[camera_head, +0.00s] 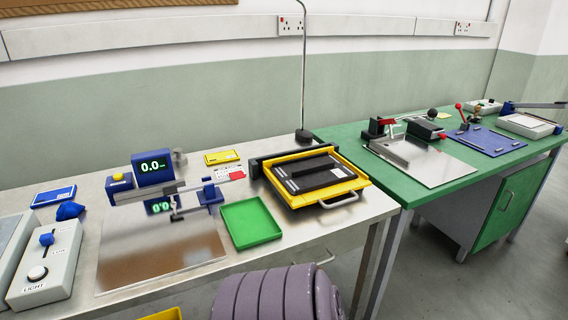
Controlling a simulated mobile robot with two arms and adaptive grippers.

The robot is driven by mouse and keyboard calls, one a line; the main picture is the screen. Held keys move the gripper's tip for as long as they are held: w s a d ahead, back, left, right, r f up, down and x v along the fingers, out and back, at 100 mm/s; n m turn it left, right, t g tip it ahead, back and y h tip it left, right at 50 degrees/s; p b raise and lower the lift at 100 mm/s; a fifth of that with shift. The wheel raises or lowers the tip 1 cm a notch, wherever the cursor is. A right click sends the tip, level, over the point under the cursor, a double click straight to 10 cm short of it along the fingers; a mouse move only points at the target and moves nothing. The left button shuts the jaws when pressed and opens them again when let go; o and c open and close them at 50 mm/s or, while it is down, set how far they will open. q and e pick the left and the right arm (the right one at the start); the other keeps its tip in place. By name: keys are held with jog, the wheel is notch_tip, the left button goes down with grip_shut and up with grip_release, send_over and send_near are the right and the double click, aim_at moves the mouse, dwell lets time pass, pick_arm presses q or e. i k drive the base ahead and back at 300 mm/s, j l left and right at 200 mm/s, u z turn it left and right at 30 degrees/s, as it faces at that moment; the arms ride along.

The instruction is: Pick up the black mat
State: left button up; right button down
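A flat black piece that looks like the black mat (312,178) lies inside a yellow-framed tray (362,183) on the light-topped bench, right of centre. Pale label strips show on the black piece near its left end and toward its right. The tray has a silver handle (341,200) at its front, and a dark bar runs along its back left. I cannot tell whether the black piece is loose or fixed in the tray. Neither of my grippers is in view.
A green tray (250,223) sits just left of the yellow tray. Further left stands a blue gauge (153,168) over a metal plate (150,258). A thin upright pole (303,80) rises behind. A green bench (462,176) with tools adjoins at the right.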

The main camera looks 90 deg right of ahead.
aim_at(301, 175)
jog(key=z, duration=3)
